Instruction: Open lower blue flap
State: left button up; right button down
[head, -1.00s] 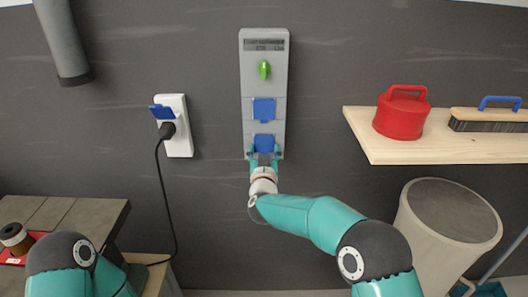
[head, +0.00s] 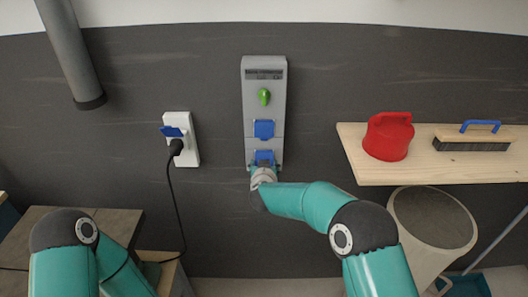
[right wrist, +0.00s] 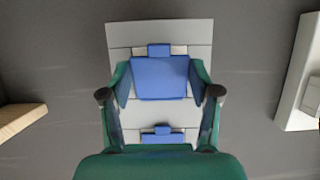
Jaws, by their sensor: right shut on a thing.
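The lower blue flap (head: 264,156) is on a grey wall panel (head: 277,104), below the upper blue flap (head: 264,129). In the right wrist view, which looks upside down, the lower flap (right wrist: 160,78) is above the upper one (right wrist: 162,138) and looks much larger. My right gripper (head: 263,167) is at the panel's lower end. In the wrist view its fingers (right wrist: 160,84) are shut on the lower flap's two side edges. I cannot tell how far the flap is tilted. My left arm shows at the lower left; its gripper is out of view.
A green knob (head: 264,96) is above the flaps. A white socket (head: 190,151) with a black plug (head: 176,147) and hanging cable is to the left. A wooden shelf (head: 378,171) with a red container (head: 388,137) and a brush (head: 472,143) is to the right.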

pick_arm(q)
jog(key=shift+r, duration=0.5)
pick_arm(e)
jog(key=shift+s+r+g, duration=0.2)
jog(key=shift+r+g, duration=0.3)
jog(key=shift+g, duration=0.4)
jog(key=shift+r+g, duration=0.1)
jog(key=shift+g, duration=0.2)
pick_arm(q)
jog(key=shift+c, duration=0.2)
